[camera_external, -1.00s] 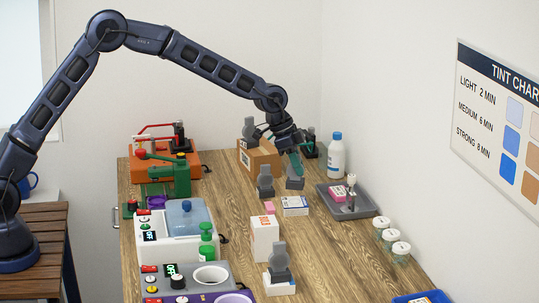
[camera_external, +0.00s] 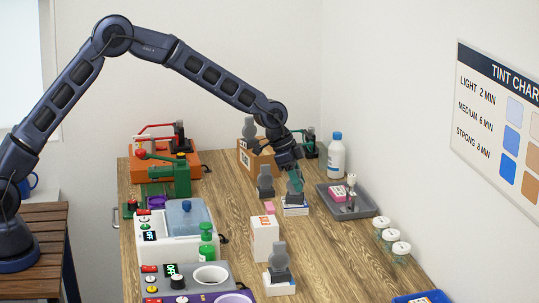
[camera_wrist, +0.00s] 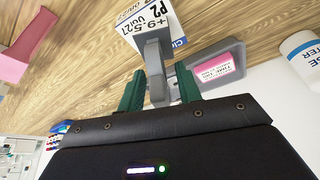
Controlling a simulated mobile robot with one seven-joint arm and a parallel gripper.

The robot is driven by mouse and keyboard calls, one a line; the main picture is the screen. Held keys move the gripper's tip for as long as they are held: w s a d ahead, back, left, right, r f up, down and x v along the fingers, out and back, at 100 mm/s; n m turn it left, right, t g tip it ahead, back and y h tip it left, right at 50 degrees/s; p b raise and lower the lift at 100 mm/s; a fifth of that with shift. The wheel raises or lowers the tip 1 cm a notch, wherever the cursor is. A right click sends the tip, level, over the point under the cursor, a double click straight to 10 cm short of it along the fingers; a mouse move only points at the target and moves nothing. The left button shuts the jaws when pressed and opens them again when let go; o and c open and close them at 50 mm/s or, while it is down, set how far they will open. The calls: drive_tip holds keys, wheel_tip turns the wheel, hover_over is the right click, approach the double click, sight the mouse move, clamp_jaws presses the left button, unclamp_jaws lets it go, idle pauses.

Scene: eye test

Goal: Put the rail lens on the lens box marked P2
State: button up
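The rail lens (camera_wrist: 157,75) is a grey piece with a block-like foot. My gripper (camera_external: 294,178) is shut on it, with the green fingers (camera_wrist: 160,90) on either side of its grey body. In the external view the foot of the lens (camera_external: 296,200) is at the top of a small white and blue box (camera_external: 296,211), touching or nearly so. In the wrist view this lens box (camera_wrist: 148,22) carries the mark P2, and the lens foot covers part of its top. The upper part of the lens is mostly hidden by the fingers in the external view.
A tall white box (camera_external: 264,238), a pink block (camera_external: 269,207), a grey tray (camera_external: 366,204) and a white bottle (camera_external: 336,155) are around.

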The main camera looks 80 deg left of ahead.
drive_tip(key=v, duration=1.2)
drive_tip(key=s+d+r+n+y, duration=0.1)
drive_tip(key=s+d+r, duration=0.2)
drive_tip(key=s+r, duration=0.5)
drive_tip(key=s+d+r, duration=0.3)
drive_tip(key=s, duration=0.8)
drive_tip(key=s+d+r+n+y, duration=0.1)
drive_tip(key=s+d+r, duration=0.1)
drive_tip(key=s+r, duration=0.6)
drive_tip(key=s+f+n, duration=0.1)
drive_tip(key=s+f, duration=0.2)
drive_tip(key=s, duration=1.3)
drive_tip(key=s+d+f+n, duration=0.1)
drive_tip(key=s+f, duration=0.2)
drive_tip(key=s, duration=1.3)
drive_tip(key=shift+s+d+t, duration=0.25)
drive_tip(key=shift+s+t, duration=0.05)
